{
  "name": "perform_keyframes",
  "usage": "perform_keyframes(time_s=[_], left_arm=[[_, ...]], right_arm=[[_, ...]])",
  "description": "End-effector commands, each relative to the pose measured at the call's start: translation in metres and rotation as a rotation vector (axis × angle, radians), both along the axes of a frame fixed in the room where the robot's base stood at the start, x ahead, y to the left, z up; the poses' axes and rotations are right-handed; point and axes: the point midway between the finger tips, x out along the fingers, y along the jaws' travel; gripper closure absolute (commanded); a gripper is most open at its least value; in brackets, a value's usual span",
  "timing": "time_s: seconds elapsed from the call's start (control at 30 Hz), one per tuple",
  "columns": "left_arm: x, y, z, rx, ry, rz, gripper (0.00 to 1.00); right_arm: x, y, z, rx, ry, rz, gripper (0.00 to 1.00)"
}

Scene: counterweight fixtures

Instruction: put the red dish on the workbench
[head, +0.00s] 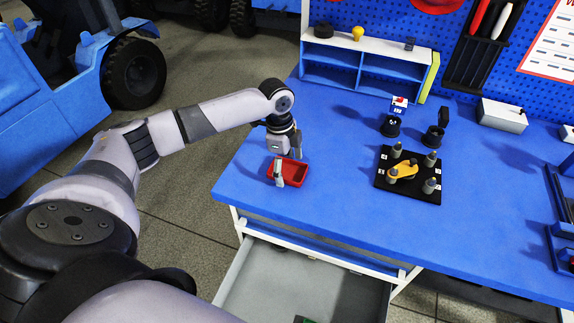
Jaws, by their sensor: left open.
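The red dish (291,174) is a small shallow rectangular tray. It is at the left end of the blue workbench (330,205), and appears to rest on its top near the front left edge. A small light grey piece shows at the dish's front side, and I cannot tell whether it is a finger of mine. My left gripper (285,160) points down right at the dish, with its jaws open. Parts of the dish's back edge are hidden behind the gripper. My right gripper is not in view.
A black plate (379,185) with several grey posts and a yellow piece sits mid-bench. A blue and white shelf (332,75) is at the back. An open grey drawer (300,282) juts out below the front edge.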

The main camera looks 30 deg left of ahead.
Motion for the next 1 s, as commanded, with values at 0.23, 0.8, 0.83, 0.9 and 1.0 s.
perform_keyframes(time_s=[0.23, 0.8, 0.83, 0.9, 1.0], left_arm=[[0.000, 0.000, 0.002, 0.000, -0.001, 0.000, 0.18], [-0.002, 0.012, 0.102, 0.000, -0.003, 0.001, 0.18], [-0.002, 0.012, 0.106, -0.001, -0.003, 0.001, 0.18], [-0.002, 0.013, 0.113, -0.001, -0.002, 0.001, 0.18], [-0.003, 0.014, 0.120, -0.001, -0.001, 0.001, 0.18]], right_arm=[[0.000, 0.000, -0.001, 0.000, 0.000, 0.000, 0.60], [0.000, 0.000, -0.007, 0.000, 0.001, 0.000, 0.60], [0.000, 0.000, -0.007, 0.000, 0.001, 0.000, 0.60], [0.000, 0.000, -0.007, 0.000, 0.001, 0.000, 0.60], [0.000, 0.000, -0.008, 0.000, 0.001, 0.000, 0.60]])
